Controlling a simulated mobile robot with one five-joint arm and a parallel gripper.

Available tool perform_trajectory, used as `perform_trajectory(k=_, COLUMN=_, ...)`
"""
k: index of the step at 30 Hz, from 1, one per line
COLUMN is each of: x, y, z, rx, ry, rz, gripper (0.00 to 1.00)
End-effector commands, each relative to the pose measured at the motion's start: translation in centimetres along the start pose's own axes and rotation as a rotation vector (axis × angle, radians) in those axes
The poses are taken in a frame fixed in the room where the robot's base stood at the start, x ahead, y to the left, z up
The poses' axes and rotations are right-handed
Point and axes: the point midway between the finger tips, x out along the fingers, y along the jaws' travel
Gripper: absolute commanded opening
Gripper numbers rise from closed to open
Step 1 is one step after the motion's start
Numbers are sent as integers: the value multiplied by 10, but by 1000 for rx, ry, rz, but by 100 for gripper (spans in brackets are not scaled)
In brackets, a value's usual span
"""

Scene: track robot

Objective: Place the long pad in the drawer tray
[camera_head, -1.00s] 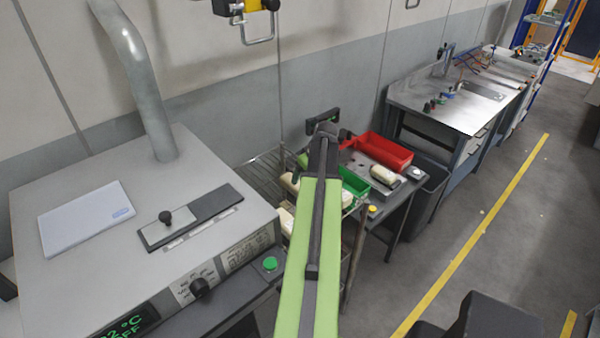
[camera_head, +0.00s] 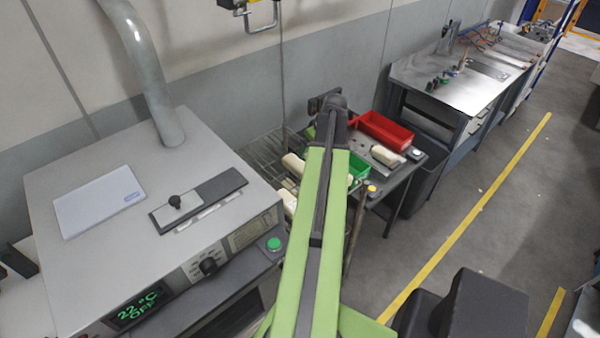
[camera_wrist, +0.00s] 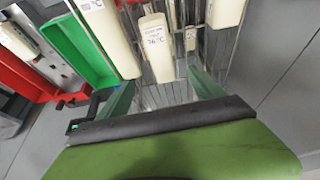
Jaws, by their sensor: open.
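Several cream pads lie on a wire rack. In the wrist view a long one with a label (camera_wrist: 107,38) is at upper left of the fingers. I cannot tell for sure which is the long pad. Two pads show left of my arm in the head view (camera_head: 293,165). My gripper (camera_wrist: 162,88) is open and empty, apart from the pads. In the head view my arm hides its fingers. I cannot pick out the drawer tray.
The wire rack (camera_head: 262,150) stands between the grey oven (camera_head: 110,175) and a dark table. The table carries a red bin (camera_head: 385,133), a green bin (camera_head: 357,170) and another cream pad (camera_head: 385,156). A metal workbench (camera_head: 455,95) is beyond.

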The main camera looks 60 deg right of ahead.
Motion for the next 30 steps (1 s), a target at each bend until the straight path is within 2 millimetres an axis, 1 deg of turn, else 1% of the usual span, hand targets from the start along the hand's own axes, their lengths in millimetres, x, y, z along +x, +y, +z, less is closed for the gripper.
perform_trajectory(k=1, x=23, y=1, z=4, rx=-1, ry=0, rz=0, gripper=76)
perform_trajectory(k=6, x=61, y=0, z=3, rx=-1, ry=0, rz=0, gripper=76)
perform_trajectory(k=10, x=87, y=1, z=3, rx=0, ry=1, rz=0, gripper=76)
perform_trajectory(k=13, x=96, y=0, z=2, rx=0, ry=1, rz=0, gripper=76)
perform_trajectory(k=17, x=94, y=0, z=0, rx=1, ry=0, rz=0, gripper=76)
perform_trajectory(k=19, x=98, y=0, z=0, rx=0, ry=0, rz=0, gripper=76)
perform_trajectory(k=23, x=116, y=-1, z=1, rx=-1, ry=0, rz=0, gripper=76)
perform_trajectory(k=27, x=142, y=-2, z=1, rx=-1, ry=0, rz=0, gripper=76)
perform_trajectory(k=30, x=149, y=-2, z=0, rx=0, ry=0, rz=0, gripper=76)
